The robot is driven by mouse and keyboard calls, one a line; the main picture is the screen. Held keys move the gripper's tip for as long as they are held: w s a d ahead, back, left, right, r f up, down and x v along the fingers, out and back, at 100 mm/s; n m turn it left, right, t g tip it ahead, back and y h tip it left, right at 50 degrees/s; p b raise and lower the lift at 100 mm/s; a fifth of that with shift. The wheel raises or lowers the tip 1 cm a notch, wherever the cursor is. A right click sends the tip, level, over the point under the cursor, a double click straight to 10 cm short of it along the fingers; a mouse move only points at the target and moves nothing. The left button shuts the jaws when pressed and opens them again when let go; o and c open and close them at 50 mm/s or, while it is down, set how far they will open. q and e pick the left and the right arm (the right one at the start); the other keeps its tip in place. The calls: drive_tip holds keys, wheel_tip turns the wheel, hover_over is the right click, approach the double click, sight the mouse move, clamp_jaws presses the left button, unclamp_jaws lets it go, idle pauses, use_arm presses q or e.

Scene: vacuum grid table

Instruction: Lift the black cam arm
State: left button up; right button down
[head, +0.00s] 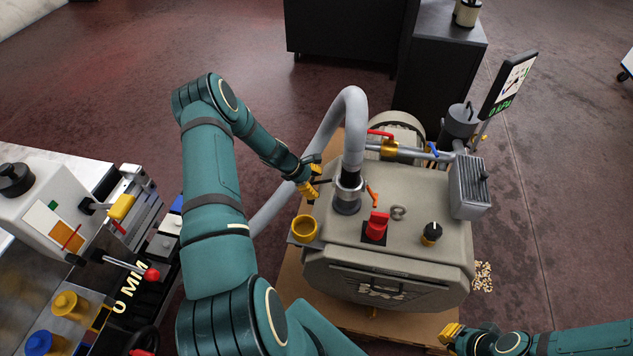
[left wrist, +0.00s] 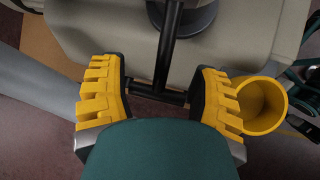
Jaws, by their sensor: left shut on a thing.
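The black cam arm (left wrist: 167,55) is a T-shaped lever running from the base of the grey hose coupling (head: 347,193) to a crossbar. My left gripper (left wrist: 158,95) is shut on this crossbar, with one yellow finger at each end. In the head view, the left gripper (head: 311,184) is just left of the coupling, and only a short dark piece of the cam arm (head: 325,181) shows. My right gripper (head: 451,333) is at the lower right, away from the coupling. Its yellow fingertips show, but its opening is unclear.
The coupling stands on a beige pump housing (head: 395,260) with a red knob (head: 376,226) and a black knob (head: 431,233). A yellow cup (head: 304,228) is close to the left gripper. A grey hose (head: 354,115) arches above. A machine table (head: 95,290) is at the left.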

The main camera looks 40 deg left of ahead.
use_arm(q)
drive_tip(key=shift+a+r+y, duration=0.2)
drive_tip(key=shift+a+y, duration=0.05)
drive_tip(key=shift+y, duration=0.15)
drive_tip(key=o, duration=1.4)
drive_tip(key=shift+c, duration=0.2)
drive_tip(key=v, duration=1.2)
drive_tip(key=shift+w, duration=0.1)
